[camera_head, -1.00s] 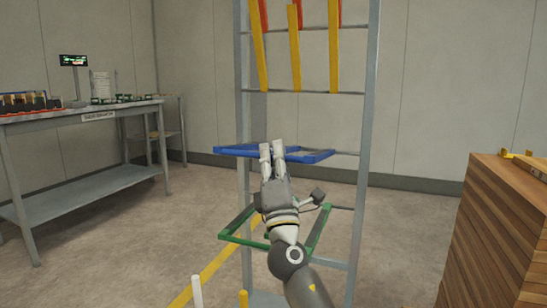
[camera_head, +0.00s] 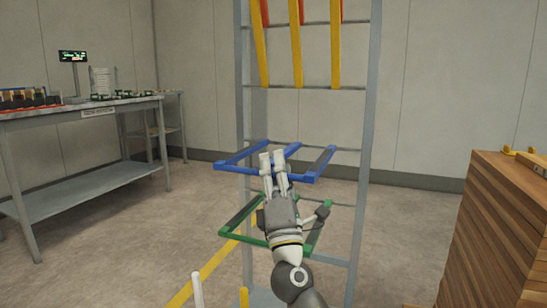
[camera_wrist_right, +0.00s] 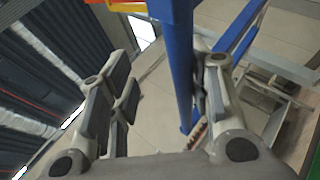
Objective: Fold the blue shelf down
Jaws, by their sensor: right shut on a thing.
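The blue shelf (camera_head: 321,164) is an open frame on the grey upright rack (camera_head: 365,140) in the head view, its front bar lower than its back. My right gripper (camera_head: 273,160) reaches up to the front bar and is shut on it. In the right wrist view the blue bar (camera_wrist_right: 182,65) runs between the fingers, close against the right-hand finger. The gripper and arm hide part of the front bar. My left gripper is not in view.
A green frame shelf (camera_head: 238,238) sits lower on the rack, behind my right arm. Yellow bars (camera_head: 297,60) hang above. A workbench (camera_head: 100,112) stands at left and stacked wooden boards (camera_head: 500,230) at right. Floor between is mostly clear.

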